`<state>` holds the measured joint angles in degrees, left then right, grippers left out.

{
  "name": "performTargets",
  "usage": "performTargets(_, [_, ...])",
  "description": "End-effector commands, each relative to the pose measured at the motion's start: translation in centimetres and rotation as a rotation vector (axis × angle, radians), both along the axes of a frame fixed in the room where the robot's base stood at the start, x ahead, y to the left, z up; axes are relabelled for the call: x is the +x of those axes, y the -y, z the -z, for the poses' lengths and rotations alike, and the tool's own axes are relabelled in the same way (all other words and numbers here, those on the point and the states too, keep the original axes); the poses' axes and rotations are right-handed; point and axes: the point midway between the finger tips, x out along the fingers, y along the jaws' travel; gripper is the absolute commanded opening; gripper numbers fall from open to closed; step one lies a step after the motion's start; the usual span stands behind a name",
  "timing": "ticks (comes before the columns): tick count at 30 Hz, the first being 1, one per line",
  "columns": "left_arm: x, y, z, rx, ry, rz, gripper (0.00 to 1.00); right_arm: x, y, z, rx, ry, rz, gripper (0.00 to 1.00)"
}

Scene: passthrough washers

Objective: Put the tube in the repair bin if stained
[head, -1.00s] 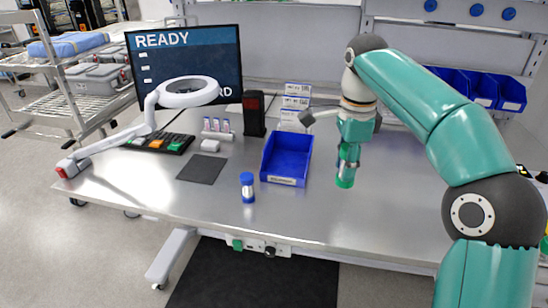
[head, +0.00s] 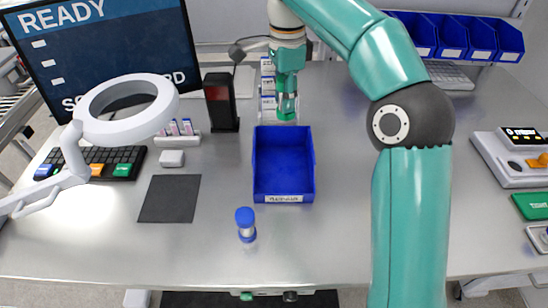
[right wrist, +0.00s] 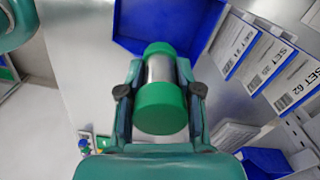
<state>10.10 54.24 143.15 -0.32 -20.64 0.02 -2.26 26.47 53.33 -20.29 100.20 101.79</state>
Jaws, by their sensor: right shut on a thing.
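My right gripper (head: 287,97) is shut on a green-capped tube (right wrist: 160,95), gripping its clear grey middle between the two fingers. In the head view it holds the tube just behind the blue bin (head: 284,197). The bin is open and looks empty, with a small label on its front that I cannot read clearly. In the right wrist view the bin (right wrist: 165,40) lies beyond the tube. No stain shows on the visible part of the tube; its other sides are hidden. My left gripper is not in view.
A blue-capped tube (head: 246,225) stands in front of the bin, near a dark mat (head: 169,198). A black and red device (head: 220,103), a ring lamp (head: 125,110) and a monitor (head: 110,45) stand to the left. The table's right middle is clear.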

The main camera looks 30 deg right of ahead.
Motion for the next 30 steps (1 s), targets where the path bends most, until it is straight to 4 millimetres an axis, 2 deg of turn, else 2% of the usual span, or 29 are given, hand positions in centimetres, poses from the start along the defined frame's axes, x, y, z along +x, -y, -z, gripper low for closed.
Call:
performTargets(5, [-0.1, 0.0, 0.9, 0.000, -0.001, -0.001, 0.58, -0.2, 0.1, 2.5, 0.000, -0.004, 0.002, 0.00])
performTargets(10, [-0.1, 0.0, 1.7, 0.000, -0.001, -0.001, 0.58, -0.5, 0.5, 6.8, 0.000, -0.007, 0.012, 0.00])
performTargets(18, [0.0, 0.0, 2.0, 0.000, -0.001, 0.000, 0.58, -0.6, 0.7, 13.3, 0.001, -0.007, 0.017, 0.00])
performTargets(21, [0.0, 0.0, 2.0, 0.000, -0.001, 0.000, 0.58, -0.6, 0.7, 14.8, 0.001, -0.004, 0.017, 0.00])
performTargets(26, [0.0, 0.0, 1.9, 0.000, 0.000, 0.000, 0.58, -0.5, 0.8, 15.8, 0.000, -0.002, 0.018, 0.00])
performTargets(30, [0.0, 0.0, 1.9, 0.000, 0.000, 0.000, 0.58, -0.6, 0.8, 17.4, 0.000, -0.004, 0.018, 0.00])
